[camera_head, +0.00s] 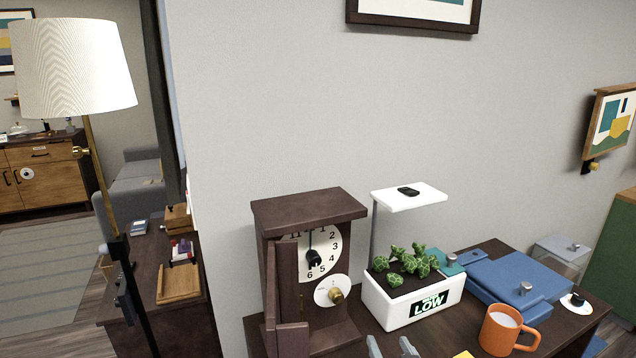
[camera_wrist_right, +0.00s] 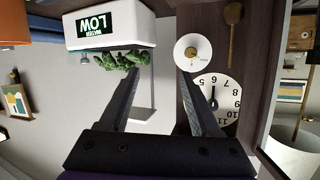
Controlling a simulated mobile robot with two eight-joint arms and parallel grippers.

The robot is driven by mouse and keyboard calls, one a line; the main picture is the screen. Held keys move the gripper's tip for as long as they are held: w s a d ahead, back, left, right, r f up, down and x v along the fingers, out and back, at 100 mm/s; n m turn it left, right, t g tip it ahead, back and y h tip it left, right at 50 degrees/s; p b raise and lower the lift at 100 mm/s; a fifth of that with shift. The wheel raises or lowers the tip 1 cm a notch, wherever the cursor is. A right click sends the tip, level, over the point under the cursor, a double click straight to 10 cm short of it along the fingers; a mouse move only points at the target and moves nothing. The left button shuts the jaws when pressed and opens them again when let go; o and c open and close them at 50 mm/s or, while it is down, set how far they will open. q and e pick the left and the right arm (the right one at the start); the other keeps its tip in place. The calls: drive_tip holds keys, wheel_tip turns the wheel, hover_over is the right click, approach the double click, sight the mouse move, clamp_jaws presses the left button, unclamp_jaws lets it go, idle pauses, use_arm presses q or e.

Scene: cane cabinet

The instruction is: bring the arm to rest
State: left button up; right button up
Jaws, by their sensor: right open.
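My right gripper (camera_head: 392,346) shows only its grey fingertips at the bottom edge of the head view, in front of the planter. In the right wrist view, which is upside down, its two dark fingers (camera_wrist_right: 160,76) stand apart with nothing between them. The clock (camera_head: 310,215) is a dark wooden case with a white dial (camera_head: 312,252), its narrow door standing open. The white planter (camera_head: 412,300) holds green plants and a "LOW" label. In the wrist view, planter (camera_wrist_right: 110,30) and dial (camera_wrist_right: 217,97) lie beyond the fingers. My left gripper is not in view.
An orange mug (camera_head: 500,332), a blue box (camera_head: 515,279) and a small white disc (camera_head: 576,303) stand on the dark table right of the planter. A floor lamp (camera_head: 75,68) stands at the left. The wall above is mostly bare.

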drive_tip(key=s+d+f+g+p, duration=0.15)
drive_tip(key=s+f+g, duration=0.35)
drive_tip(key=s+f, duration=0.55)
drive_tip(key=s+d+f+g, duration=0.3)
drive_tip(key=s+f+g, duration=0.1)
drive_tip(key=s+f, duration=0.6)
wheel_tip(320, 180, up, 14)
drive_tip(key=w+p, duration=0.1)
drive_tip(key=p, duration=0.9)
drive_tip(key=shift+w+n+h+p, duration=0.3)
drive_tip(key=shift+w+n+h, duration=0.1)
